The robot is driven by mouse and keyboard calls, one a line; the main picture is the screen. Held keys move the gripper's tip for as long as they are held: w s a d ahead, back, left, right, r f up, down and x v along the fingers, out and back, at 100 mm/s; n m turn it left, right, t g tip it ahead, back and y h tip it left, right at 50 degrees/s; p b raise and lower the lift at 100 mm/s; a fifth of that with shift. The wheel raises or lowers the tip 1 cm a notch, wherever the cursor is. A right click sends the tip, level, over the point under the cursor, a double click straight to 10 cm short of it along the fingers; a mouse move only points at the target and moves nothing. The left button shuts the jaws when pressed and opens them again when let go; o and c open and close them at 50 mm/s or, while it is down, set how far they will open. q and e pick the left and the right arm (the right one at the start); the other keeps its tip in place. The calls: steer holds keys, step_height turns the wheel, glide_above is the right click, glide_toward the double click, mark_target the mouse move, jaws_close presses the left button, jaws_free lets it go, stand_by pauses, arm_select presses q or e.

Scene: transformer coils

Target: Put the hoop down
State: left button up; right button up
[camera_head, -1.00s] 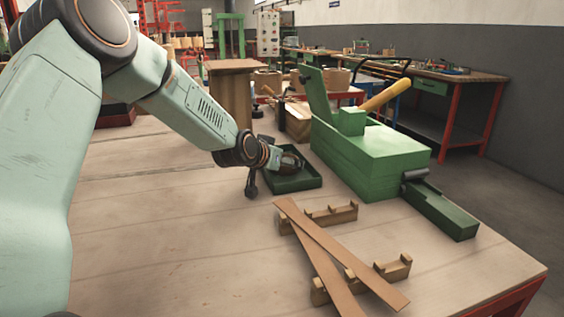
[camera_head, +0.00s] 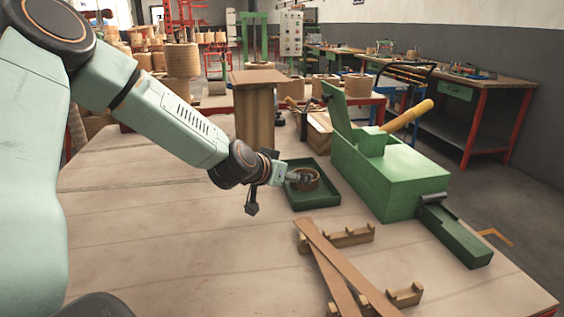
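The hoop (camera_head: 310,186), a small brown ring, is at the green tray (camera_head: 318,203), inside its outline. I cannot tell whether it rests on the tray floor or is held just above it. My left gripper (camera_head: 299,178) reaches in from the left, its fingertips at the hoop's left side and opening. The fingers are too small and overlapped to show whether they grip the hoop wall. My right gripper is not in view.
A green box-shaped machine (camera_head: 395,172) with a yellow handle (camera_head: 410,114) stands right of the tray. Crossed wooden strips (camera_head: 335,262) lie on notched wooden blocks (camera_head: 352,236) in front. A wooden stand (camera_head: 254,112) is behind. The tabletop (camera_head: 165,240) at left front is clear.

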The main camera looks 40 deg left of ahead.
arm_select(q)
steer(key=p+v, duration=0.2)
steer(key=v, duration=0.1)
steer(key=shift+w+r, duration=0.1)
steer(key=shift+s, duration=0.3)
stand_by(1.1)
